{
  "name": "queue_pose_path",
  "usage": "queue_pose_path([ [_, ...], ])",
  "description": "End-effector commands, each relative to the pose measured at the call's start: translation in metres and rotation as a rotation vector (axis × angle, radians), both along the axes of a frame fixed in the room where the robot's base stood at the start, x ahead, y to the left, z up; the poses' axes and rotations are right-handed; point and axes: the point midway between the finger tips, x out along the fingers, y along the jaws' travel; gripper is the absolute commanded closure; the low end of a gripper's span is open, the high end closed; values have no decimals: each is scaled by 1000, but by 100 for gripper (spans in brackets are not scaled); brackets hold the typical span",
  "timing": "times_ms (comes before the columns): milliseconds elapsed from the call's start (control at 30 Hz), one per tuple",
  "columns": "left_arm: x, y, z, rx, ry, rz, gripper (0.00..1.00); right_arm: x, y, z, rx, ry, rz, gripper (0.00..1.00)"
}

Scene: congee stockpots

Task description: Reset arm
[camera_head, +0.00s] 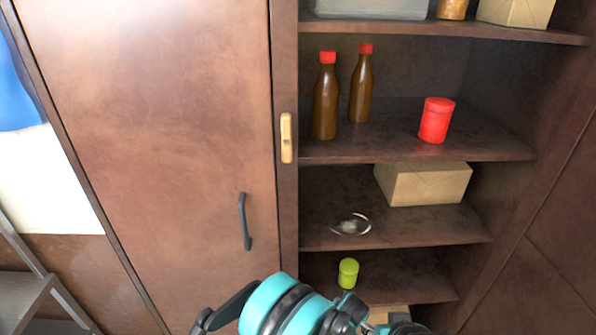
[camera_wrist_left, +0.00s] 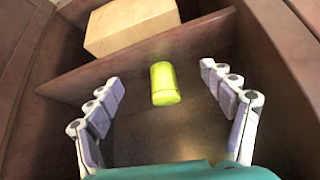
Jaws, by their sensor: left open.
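My left arm shows at the bottom of the head view, in front of the open cabinet; its fingers are hidden there. In the left wrist view my left gripper (camera_wrist_left: 162,85) is open, with its fingers spread to either side. A yellow-green jar (camera_wrist_left: 164,83) stands on a shelf beyond and between the fingers, and nothing is held. The same jar shows in the head view (camera_head: 348,273) on a low shelf, just above my arm. My right gripper is not in either view.
The cabinet shelves hold two brown bottles (camera_head: 325,95) (camera_head: 361,85) with red caps, a red can (camera_head: 436,120), a cardboard box (camera_head: 424,184) and a clear round dish (camera_head: 351,224). A closed door (camera_head: 160,130) with a dark handle (camera_head: 245,222) is at left. A metal frame (camera_head: 40,265) stands lower left.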

Motion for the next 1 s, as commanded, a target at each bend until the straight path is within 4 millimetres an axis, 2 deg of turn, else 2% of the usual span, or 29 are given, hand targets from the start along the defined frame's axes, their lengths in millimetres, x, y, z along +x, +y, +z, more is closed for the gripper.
queue_pose_path([
  [167, 4, 16, 24, 0, 1, 7, 19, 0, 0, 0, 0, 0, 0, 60],
  [367, 9, 45, 62, -2, 3, 20, 19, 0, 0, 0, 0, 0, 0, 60],
  [567, 5, 93, 116, -3, 5, 39, 19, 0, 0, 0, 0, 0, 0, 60],
  [667, -5, 129, 151, -4, 3, 53, 19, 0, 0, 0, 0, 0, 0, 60],
  [800, -30, 181, 195, -6, -1, 74, 19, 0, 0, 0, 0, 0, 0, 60],
  [1000, -81, 248, 238, -8, -13, 104, 19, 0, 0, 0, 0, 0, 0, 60],
])
